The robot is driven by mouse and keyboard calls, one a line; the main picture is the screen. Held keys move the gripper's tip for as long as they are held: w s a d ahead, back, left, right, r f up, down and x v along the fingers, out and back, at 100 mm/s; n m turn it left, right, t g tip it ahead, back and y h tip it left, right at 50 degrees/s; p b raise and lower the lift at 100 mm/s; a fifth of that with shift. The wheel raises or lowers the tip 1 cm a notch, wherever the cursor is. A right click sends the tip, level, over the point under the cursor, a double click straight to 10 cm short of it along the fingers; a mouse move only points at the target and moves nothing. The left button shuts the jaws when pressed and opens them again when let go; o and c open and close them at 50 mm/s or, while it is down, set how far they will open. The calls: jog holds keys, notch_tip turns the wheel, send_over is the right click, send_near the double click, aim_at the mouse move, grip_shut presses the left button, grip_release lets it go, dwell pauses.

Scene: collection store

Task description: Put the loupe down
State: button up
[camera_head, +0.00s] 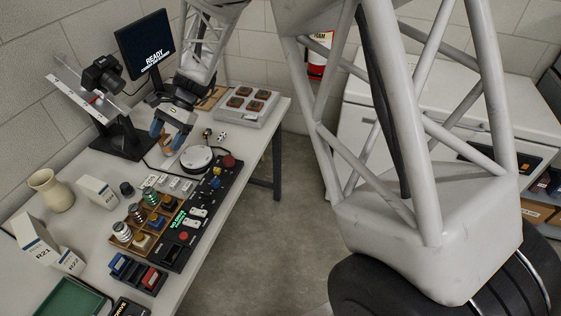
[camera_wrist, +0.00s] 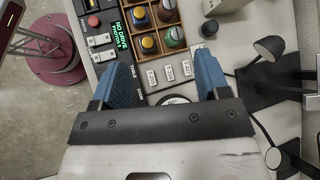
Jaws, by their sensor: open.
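My gripper (camera_head: 166,139) is above the back part of the workbench, left of the white round disc (camera_head: 197,157). Its two blue fingers are apart in the wrist view (camera_wrist: 163,78), and I see nothing held between them. A small dark cylinder (camera_head: 127,188), which looks like the loupe, stands upright on the bench beside the white box. It also shows in the wrist view (camera_wrist: 209,28), beyond the right finger and apart from it. I cannot tell for certain that it is the loupe. A brown object near the fingertips is partly hidden in the head view.
A wooden compartment tray (camera_head: 151,222) holds several capped jars beside a black control panel (camera_head: 195,212). A camera stand (camera_head: 121,135) and a monitor (camera_head: 144,45) are at the back. A grey tray (camera_head: 241,105) is at the far end. White boxes and a vase (camera_head: 51,190) stand left.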

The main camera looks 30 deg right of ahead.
jog(key=s+d+r+n+t+h, duration=0.1)
jog(key=s+d+r+n+h, duration=0.1)
jog(key=s+d+r, duration=0.45)
jog(key=s+d+r+n+t+h, duration=0.1)
jog(key=s+d+r+n+h, duration=0.2)
jog(key=s, duration=0.7)
jog(key=s+d+r+n+t+h, duration=0.1)
jog(key=s+d, duration=0.3)
jog(key=s, duration=0.5)
jog(key=s+d+r+n+t+h, duration=0.2)
jog(key=s+d+n+t, duration=0.1)
jog(key=s, duration=0.6)
jog(key=shift+d+r+h, duration=0.2)
jog(key=shift+d+h, duration=0.2)
jog(key=shift+d, duration=0.25)
jog(key=shift+o, duration=0.2)
jog(key=shift+w, duration=0.1)
